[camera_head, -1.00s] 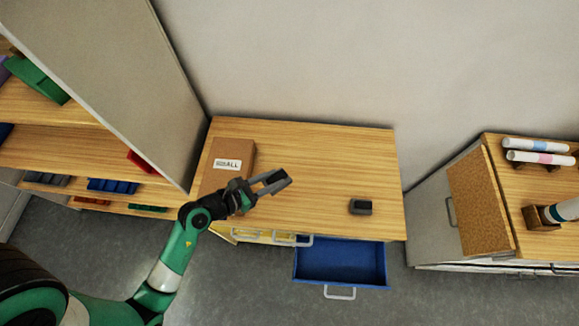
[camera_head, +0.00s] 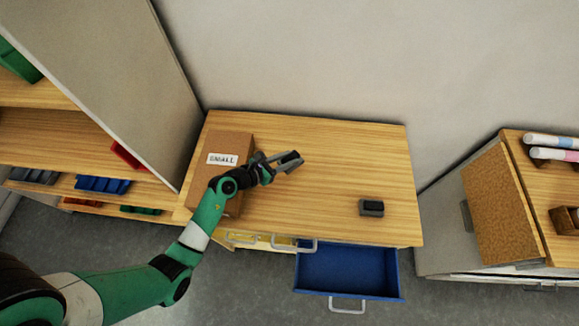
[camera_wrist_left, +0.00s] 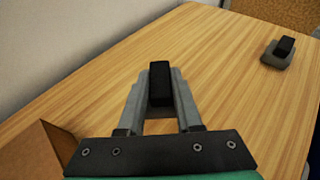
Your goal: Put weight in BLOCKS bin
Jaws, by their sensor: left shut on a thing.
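My left gripper (camera_head: 288,162) is over the wooden tabletop, right of the cardboard box. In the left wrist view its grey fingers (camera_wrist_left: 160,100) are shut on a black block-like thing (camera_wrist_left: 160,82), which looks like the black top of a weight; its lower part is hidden. A second weight (camera_head: 371,208), grey with a black top, sits at the right front of the tabletop; it also shows at the upper right of the left wrist view (camera_wrist_left: 279,53). I can read no BLOCKS label on any bin. My right gripper is not in view.
A cardboard box (camera_head: 236,145) marked SMALL stands at the tabletop's (camera_head: 330,150) left. Below the front edge, a blue drawer (camera_head: 347,271) is open and empty. Shelves at left hold blue bins (camera_head: 103,184) and red and green ones. A cork-sided cabinet (camera_head: 508,205) stands right.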

